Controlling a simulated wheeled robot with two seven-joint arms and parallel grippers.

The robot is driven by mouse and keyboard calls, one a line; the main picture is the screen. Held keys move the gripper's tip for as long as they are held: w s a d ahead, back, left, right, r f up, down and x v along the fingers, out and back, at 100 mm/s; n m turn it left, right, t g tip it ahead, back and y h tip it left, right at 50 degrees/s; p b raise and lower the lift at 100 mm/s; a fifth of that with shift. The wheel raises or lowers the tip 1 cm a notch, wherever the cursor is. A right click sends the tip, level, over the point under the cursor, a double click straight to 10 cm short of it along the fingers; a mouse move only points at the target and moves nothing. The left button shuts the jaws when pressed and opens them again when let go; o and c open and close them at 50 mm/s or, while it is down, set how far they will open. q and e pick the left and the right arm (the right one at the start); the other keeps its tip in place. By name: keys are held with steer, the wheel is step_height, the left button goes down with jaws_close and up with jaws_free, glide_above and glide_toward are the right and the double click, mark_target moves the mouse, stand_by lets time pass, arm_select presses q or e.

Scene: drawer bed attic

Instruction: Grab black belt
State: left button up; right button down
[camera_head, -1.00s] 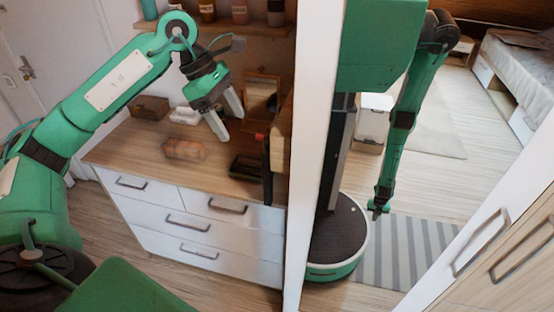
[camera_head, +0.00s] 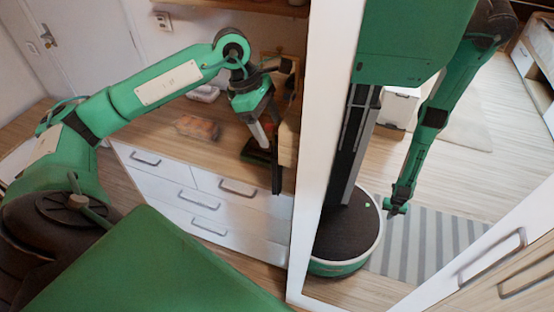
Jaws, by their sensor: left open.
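The black belt (camera_head: 276,172) is a narrow dark strip hanging over the dresser's front edge, close to the mirror frame. My left gripper (camera_head: 266,138) is open and points down just above the dresser's right end. Its fingers are close to the belt's upper part in the picture. I cannot tell whether they touch it. The belt's top is partly hidden by the fingers and nearby items. My right gripper is not seen directly.
The dresser (camera_head: 215,205) has closed drawers. An orange-brown wrapped item (camera_head: 197,127) and a dark tray (camera_head: 254,152) lie on its top. A tall mirror (camera_head: 345,270) stands to the right, reflecting my body and a hanging arm. A handled cabinet front (camera_head: 500,270) is at lower right.

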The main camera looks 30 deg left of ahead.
mark_target(276, 138)
arm_select(q)
steer(key=shift+d+f+p, duration=0.45)
steer(key=shift+f+p, duration=0.1)
steer(key=shift+p, duration=0.2)
steer(key=p+x, duration=0.1)
steer(key=x, duration=0.2)
steer(key=shift+p, duration=0.3)
steer(key=shift+d+f, duration=0.1)
steer(key=shift+f, duration=0.2)
steer(key=c, duration=1.4)
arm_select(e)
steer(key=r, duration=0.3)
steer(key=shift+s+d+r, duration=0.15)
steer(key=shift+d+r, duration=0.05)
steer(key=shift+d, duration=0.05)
arm_select(q)
steer(key=shift+r, duration=0.1)
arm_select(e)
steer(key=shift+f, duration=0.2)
